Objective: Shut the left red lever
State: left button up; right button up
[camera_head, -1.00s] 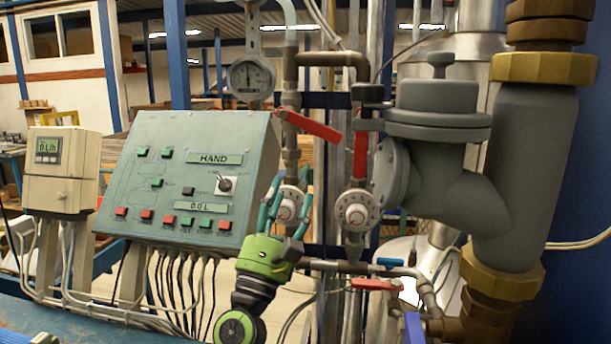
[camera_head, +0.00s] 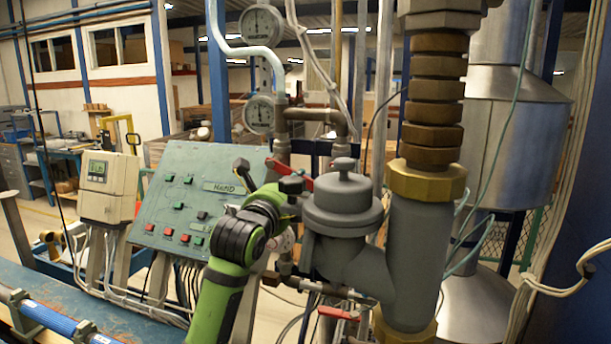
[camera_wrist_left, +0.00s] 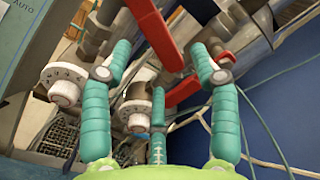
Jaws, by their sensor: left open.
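The left red lever (camera_head: 277,166) slants down to the right on the left pipe in the head view, partly covered by my arm. In the left wrist view a large red lever (camera_wrist_left: 155,32), apparently the same one, comes down from the top edge between my fingers. A second red lever (camera_wrist_left: 190,91) lies behind it, slanting down to the left from the right-hand valve. My left gripper (camera_wrist_left: 162,65) is open, its teal fingers spread around the large lever. I cannot tell whether they touch it. In the head view its fingers are hidden. My right gripper is out of view.
A green control panel (camera_head: 165,207) stands left of my arm. A bulky grey meter body (camera_head: 342,212) and thick pipe (camera_head: 417,255) stand close on the right. White dials (camera_wrist_left: 62,92) sit below the levers. Two gauges (camera_head: 260,25) are above.

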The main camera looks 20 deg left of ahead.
pick_arm(q)
jog(key=w+p, duration=0.2)
jog(key=w, duration=0.3)
jog(key=shift+w+p, duration=0.15)
jog(key=shift+p, duration=0.15)
jog(key=shift+w+d, duration=0.1)
jog(key=shift+w, duration=0.05)
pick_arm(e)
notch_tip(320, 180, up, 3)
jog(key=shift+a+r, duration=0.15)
pick_arm(q)
grip_shut()
